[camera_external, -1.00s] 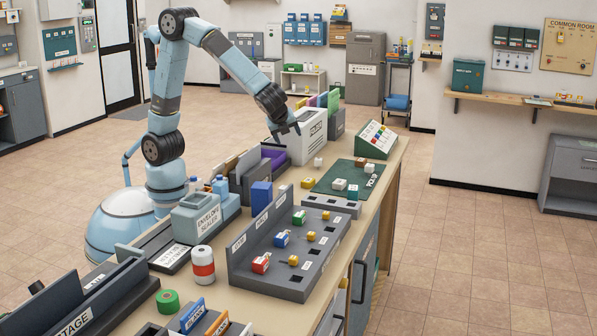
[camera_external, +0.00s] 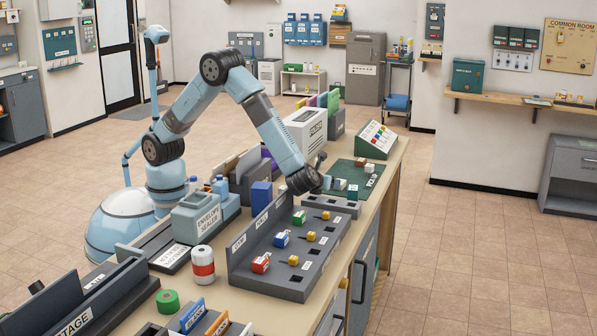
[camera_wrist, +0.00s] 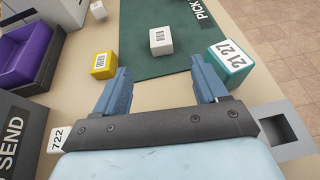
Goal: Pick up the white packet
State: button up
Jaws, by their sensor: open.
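A small white packet (camera_wrist: 163,41) with a dark barcode lies on the green mat (camera_wrist: 135,62) in the wrist view, ahead of my fingertips and between their lines. In the external view the white packet (camera_external: 340,184) shows just right of my gripper (camera_external: 325,180), on the green pick-up mat (camera_external: 372,170). In the wrist view my gripper (camera_wrist: 160,72) is open, with nothing between its two blue fingers. The packet is apart from both fingers.
Another white block (camera_wrist: 98,10) lies farther off. A grey socket strip (camera_external: 330,206) is nearby.

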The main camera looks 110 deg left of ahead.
jog(key=x, duration=0.8)
jog(key=shift+f+x, duration=0.15)
jog(key=shift+x, duration=1.15)
jog(key=shift+f+x, duration=0.15)
jog(key=shift+x, duration=1.15)
jog(key=shift+d, duration=0.1)
jog(key=c, duration=1.1)
